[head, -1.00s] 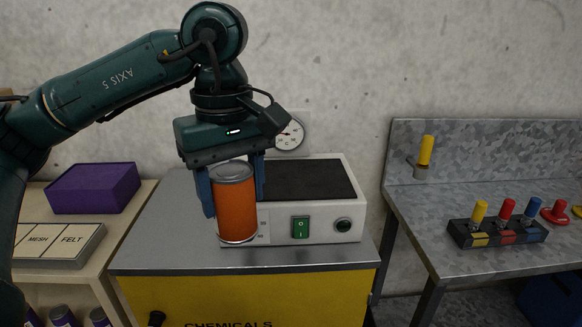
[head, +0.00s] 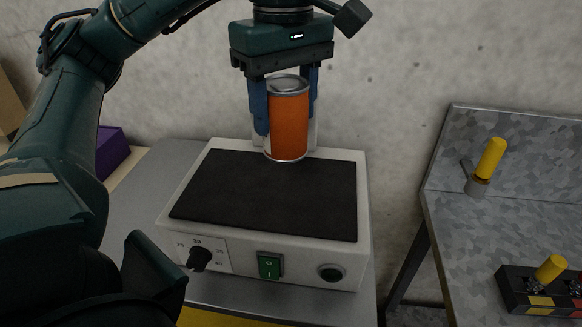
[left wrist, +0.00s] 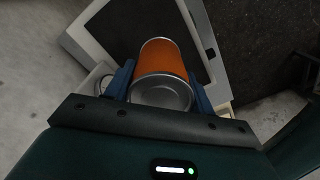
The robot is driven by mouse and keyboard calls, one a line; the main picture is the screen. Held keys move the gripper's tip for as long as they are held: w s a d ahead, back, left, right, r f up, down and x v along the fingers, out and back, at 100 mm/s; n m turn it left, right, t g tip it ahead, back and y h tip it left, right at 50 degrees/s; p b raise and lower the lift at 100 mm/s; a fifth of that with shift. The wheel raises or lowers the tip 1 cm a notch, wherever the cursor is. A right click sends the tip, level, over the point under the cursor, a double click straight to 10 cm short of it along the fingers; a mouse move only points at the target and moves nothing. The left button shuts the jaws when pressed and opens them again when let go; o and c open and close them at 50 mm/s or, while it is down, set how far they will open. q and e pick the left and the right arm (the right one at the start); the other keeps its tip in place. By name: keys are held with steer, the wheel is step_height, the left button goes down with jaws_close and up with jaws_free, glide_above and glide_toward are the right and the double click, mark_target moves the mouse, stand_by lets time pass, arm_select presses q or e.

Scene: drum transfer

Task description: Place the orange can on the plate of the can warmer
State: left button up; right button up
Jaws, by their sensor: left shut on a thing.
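The orange can (head: 289,125) is upright with a silver lid, held between the blue fingers of my left gripper (head: 288,110). In the head view its base shows against the far edge of the can warmer's black plate (head: 270,195); I cannot tell whether it touches. The can warmer (head: 215,252) is a pale box with a dial, a green switch and a round button on its front. In the left wrist view the can (left wrist: 164,70) sits between the shut fingers (left wrist: 160,85), with part of the dark plate (left wrist: 125,35) beyond it. My right gripper is not seen.
The warmer stands on a grey cabinet top (head: 135,215). A purple box (head: 111,148) is at the left behind my arm. A speckled bench (head: 525,225) at the right holds a yellow-handled tool (head: 489,160) and a rack (head: 525,290). The warmer plate's front and middle are clear.

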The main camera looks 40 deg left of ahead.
mark_target(282, 142)
arm_select(q)
steer(key=f, duration=0.1)
steer(key=f+b, duration=0.1)
steer(key=f, duration=0.3)
steer(key=shift+s+a, duration=0.1)
steer(key=shift+s, duration=0.15)
steer(key=shift+f, duration=0.2)
step_height(282, 142, down, 4)
steer(key=shift+r, duration=0.1)
steer(key=shift+w+f, duration=0.1)
steer(key=shift+f, duration=0.35)
steer(key=o, duration=0.9)
steer(key=shift+r, duration=0.15)
steer(key=o, duration=0.3)
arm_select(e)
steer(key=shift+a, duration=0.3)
arm_select(q)
steer(key=shift+o, duration=0.2)
